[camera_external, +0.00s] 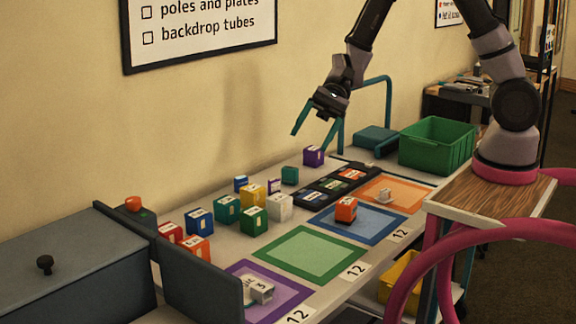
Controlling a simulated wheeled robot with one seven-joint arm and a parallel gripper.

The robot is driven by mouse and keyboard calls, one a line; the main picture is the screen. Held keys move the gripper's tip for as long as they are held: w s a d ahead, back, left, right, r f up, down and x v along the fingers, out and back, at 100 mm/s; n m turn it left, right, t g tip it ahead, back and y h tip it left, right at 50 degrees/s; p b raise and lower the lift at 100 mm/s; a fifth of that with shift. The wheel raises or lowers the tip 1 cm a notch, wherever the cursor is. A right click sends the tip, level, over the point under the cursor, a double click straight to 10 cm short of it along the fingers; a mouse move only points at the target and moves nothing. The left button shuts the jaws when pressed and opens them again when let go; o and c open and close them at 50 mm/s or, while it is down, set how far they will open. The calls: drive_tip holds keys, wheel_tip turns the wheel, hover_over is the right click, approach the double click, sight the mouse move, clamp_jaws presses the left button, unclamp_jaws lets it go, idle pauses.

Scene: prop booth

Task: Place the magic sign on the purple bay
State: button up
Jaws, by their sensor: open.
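The purple bay (293,293) is a purple-framed square at the front of the table. I cannot tell which thing is the magic sign, as the labels on the blocks are too small to read. My gripper (316,138) hangs above the back part of the table with its two teal fingers apart. It is open and empty, above and near a purple block (313,156).
Several coloured blocks, including a green one (253,220), stand on the left half. The green bay (310,254) is empty. An orange block (346,209) sits on the blue bay (374,229). A green bin (437,146) stands behind.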

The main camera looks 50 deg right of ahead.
drive_tip(key=s+d+r+n+t+h, duration=0.2)
drive_tip(key=d+r, duration=0.4)
drive_tip(key=d, duration=0.5)
drive_tip(key=s+d+r+n+t+h, duration=0.2)
drive_tip(key=s+d+r+t+h, duration=0.2)
drive_tip(key=d+r, duration=0.3)
drive_tip(key=s+d+r+n+t+h, duration=0.1)
drive_tip(key=s+d+r+t+h, duration=0.2)
drive_tip(key=d+r, duration=0.4)
drive_tip(key=d+h, duration=0.1)
drive_tip(key=d, duration=0.7)
drive_tip(key=shift+s+r+n+t, duration=0.2)
drive_tip(key=shift+n+t, duration=0.2)
